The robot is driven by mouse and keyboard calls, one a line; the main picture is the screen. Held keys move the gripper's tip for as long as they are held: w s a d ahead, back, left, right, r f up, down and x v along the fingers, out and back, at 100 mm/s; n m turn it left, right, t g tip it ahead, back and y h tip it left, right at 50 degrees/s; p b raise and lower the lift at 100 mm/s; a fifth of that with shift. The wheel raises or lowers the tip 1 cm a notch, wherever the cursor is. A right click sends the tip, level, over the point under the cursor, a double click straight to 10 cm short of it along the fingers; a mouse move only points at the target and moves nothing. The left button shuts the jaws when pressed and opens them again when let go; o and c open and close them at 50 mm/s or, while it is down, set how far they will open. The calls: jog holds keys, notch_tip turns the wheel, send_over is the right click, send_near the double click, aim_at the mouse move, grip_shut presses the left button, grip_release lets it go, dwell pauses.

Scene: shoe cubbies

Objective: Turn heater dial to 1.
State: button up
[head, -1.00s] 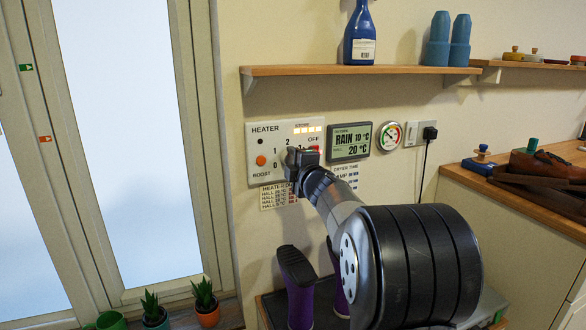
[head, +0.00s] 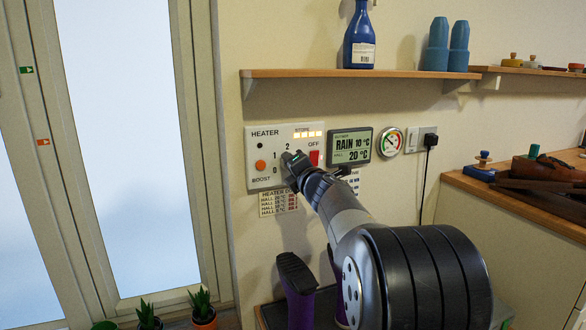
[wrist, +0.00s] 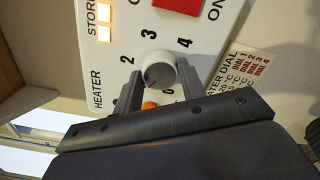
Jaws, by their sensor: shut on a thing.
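The heater panel (head: 259,145) is a white plate on the wall with numbers around a dial. In the wrist view the round grey-white dial (wrist: 160,69) sits between the two fingers of my gripper (wrist: 159,76), which is shut on it. A small red mark on the dial points down-left in that view, near the 0 and towards the side where the 1 is hidden by a finger. The 2, 3 and 4 are readable. In the head view my gripper (head: 291,162) covers most of the dial.
A red switch (head: 314,158) lies just right of my gripper, and an orange button (head: 260,165) to its left. A weather display (head: 350,146) and a round gauge (head: 389,138) are farther right. A wooden shelf (head: 340,73) runs above the panel; purple boots (head: 298,290) stand below.

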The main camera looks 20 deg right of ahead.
dwell(0.3)
jog(key=o, duration=1)
jog(key=shift+c, duration=0.2)
jog(key=s, duration=1.1)
jog(key=shift+p, duration=0.3)
jog(key=shift+w, duration=0.1)
jog(key=w, duration=1)
jog(key=shift+w, duration=0.4)
